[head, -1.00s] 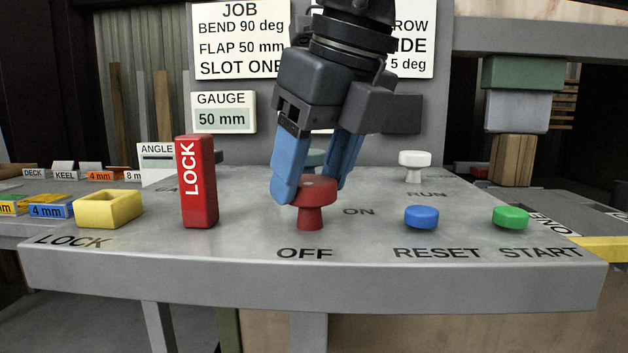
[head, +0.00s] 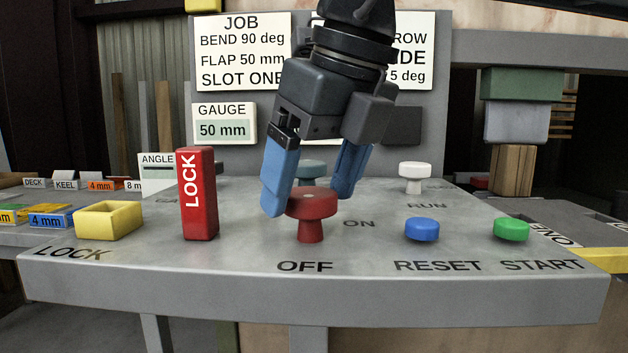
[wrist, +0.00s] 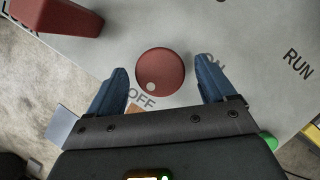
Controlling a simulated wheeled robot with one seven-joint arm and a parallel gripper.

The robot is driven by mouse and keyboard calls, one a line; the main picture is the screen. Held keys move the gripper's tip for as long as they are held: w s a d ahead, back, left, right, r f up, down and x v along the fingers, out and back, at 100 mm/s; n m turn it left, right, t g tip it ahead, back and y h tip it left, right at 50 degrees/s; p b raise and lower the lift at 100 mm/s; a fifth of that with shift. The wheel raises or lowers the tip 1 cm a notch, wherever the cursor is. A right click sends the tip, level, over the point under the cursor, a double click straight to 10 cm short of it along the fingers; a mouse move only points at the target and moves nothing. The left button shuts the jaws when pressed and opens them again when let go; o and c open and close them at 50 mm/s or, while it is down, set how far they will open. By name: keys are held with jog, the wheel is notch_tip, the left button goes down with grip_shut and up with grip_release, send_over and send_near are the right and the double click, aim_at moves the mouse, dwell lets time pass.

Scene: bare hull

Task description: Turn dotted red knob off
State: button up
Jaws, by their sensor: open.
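The red knob (head: 311,205) stands on a short stem on the grey panel, between the OFF and ON labels. In the wrist view the red knob (wrist: 162,66) shows a pale dot near its edge, on the side of the OFF label (wrist: 141,98). My gripper (head: 307,204) is open, with its blue fingers on either side of the knob. In the wrist view a clear gap shows between the knob and each finger of my gripper (wrist: 161,68).
A tall red LOCK block (head: 197,205) and a yellow open box (head: 108,221) stand to the left. A blue button (head: 421,229), a green button (head: 511,230) and a white knob (head: 412,176) are to the right. A teal knob (head: 311,168) is behind.

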jog(key=p+v, duration=0.1)
jog(key=v, duration=0.6)
jog(key=shift+r, duration=0.2)
jog(key=shift+s, duration=0.25)
